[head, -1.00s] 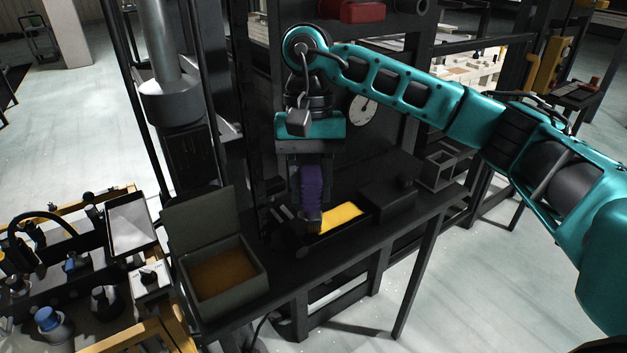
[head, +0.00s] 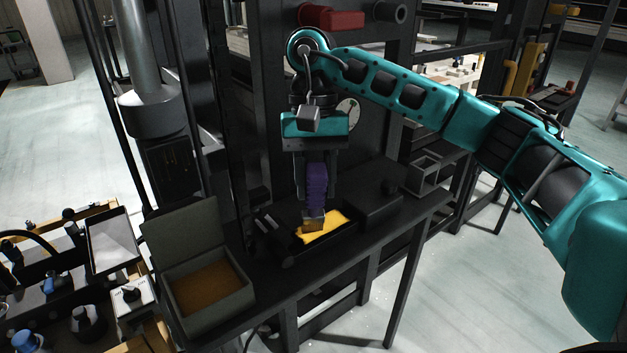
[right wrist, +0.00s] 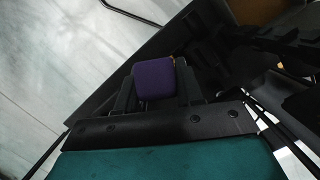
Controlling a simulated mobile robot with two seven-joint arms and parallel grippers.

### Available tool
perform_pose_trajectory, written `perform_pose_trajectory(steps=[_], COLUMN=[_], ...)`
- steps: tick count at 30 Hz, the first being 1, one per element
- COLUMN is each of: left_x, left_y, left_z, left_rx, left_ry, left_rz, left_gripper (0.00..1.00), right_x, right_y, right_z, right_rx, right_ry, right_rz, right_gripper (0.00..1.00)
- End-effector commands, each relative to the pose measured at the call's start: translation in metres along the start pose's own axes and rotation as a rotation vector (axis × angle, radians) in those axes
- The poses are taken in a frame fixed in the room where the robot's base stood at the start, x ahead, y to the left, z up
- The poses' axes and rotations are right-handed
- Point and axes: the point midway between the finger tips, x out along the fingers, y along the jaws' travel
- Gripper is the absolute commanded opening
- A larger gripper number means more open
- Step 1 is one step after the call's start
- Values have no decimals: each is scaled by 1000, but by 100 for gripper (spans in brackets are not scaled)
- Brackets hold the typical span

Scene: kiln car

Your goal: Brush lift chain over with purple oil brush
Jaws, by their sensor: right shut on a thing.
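My right gripper (head: 316,180) is shut on the purple handle of the oil brush (head: 317,193) and holds it upright, bristles down. The brush's tan bristle end (head: 313,224) is at the yellow oil in a dark open tray (head: 294,250); whether it touches the oil is hard to tell. In the right wrist view the purple handle (right wrist: 154,80) shows between the two fingers. The lift chain cannot be clearly picked out among the dark upright parts of the frame. My left gripper is not in view.
The tray stands on a dark bench (head: 345,268). To its right is a dark block (head: 368,208), and to its left an open grey box (head: 204,317) with brown contents. A dark upright frame rises behind. A cluttered cart (head: 70,260) stands at far left.

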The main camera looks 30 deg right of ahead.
Motion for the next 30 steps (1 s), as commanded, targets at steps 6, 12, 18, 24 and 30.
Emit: perform_pose_trajectory(steps=[6,12,18,24,30], left_x=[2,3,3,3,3], left_y=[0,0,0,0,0], left_z=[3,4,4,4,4], left_rx=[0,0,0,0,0], left_ry=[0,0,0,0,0], left_rz=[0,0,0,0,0], left_gripper=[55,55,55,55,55], right_x=[-1,-4,-5,-5,-6], right_y=[14,28,34,34,40], right_z=[-10,-20,-24,-24,-28], right_rx=[5,6,3,3,5], right_ry=[1,1,0,0,0], right_rz=[0,1,2,2,2], right_gripper=[0,0,0,0,0])
